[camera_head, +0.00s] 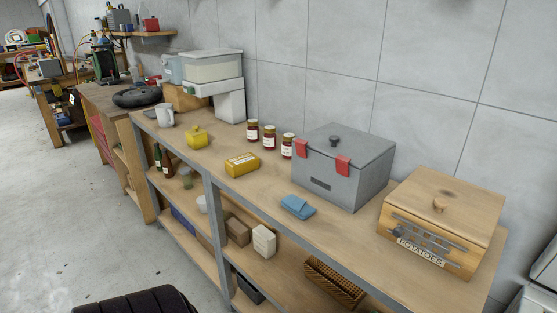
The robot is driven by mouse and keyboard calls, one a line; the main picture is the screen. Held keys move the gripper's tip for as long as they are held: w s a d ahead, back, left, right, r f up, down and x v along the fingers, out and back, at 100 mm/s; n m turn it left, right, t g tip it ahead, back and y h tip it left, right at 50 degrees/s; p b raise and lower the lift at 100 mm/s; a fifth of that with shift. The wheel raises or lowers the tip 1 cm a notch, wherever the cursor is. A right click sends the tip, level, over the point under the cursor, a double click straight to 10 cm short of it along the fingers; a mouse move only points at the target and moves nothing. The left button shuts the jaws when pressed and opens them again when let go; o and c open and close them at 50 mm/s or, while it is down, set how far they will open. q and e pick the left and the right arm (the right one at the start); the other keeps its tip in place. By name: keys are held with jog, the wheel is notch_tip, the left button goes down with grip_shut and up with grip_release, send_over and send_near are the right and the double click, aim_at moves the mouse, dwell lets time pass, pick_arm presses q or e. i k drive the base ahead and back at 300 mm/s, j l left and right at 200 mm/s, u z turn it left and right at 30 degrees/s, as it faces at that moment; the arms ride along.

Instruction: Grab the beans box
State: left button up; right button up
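I cannot read the word beans on anything in the head view. A small yellow box (242,164) with markings too small to read lies on the wooden workbench top (222,191), near its front edge. A grey lidded box (343,168) with red latches stands to its right; the plate on its front is unreadable. A wooden lidded box (440,223) labelled "POTATOES" stands at the bench's right end. Neither of my grippers is in view.
Several red-lidded jars (269,138) stand behind the yellow box. A blue cloth (298,206) lies before the grey box. Lower shelves hold a wicker basket (332,284). Floor (90,235) at left is open.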

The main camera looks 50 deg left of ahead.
aim_at(243, 165)
jog(key=u, duration=1.95)
jog(key=i+j+u, duration=0.2)
jog(key=i, duration=0.25)
jog(key=i+j+u, duration=0.15)
jog(key=i, duration=0.3)
